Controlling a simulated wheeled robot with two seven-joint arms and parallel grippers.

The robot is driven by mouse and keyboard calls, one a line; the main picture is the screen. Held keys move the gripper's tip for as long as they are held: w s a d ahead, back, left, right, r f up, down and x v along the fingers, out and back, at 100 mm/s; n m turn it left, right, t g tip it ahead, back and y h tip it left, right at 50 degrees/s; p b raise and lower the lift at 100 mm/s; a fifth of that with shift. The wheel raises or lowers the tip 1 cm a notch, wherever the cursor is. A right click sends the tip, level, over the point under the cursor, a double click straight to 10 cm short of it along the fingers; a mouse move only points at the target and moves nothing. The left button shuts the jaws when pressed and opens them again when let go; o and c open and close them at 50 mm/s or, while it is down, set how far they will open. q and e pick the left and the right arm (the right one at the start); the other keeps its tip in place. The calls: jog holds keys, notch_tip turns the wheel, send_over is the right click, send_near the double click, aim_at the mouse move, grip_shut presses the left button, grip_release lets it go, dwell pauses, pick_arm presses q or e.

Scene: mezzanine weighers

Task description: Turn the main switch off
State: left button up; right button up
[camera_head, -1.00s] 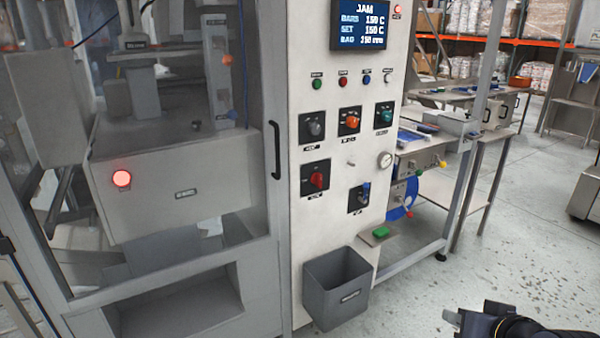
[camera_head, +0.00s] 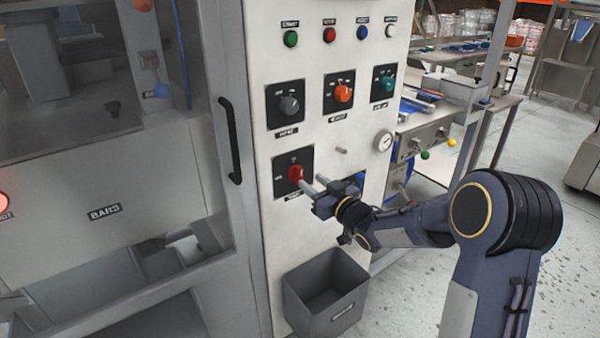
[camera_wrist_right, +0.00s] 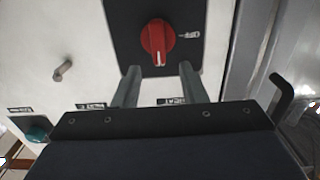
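The main switch appears to be the red rotary knob (camera_head: 295,173) on a black square plate, low on the white control panel; its label is too small to read. In the right wrist view the red knob (camera_wrist_right: 158,38) has a white pointer mark toward the picture's bottom, and an "OFF" label lies to its right. My right gripper (camera_head: 313,183) is in front of the panel close to the knob. In the wrist view its two fingers (camera_wrist_right: 160,78) are apart with nothing between them, their tips just short of the knob. My left gripper is out of view.
A grey rotary switch (camera_head: 289,105), an orange one (camera_head: 343,93) and a teal one (camera_head: 388,84) sit above. A grey bin (camera_head: 325,294) is below; a door handle (camera_head: 230,140) stands left.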

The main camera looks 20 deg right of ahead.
aim_at(301, 173)
jog(key=x, duration=0.5)
jog(key=shift+d+f+p, duration=0.1)
jog(key=shift+p, duration=0.2)
grip_shut()
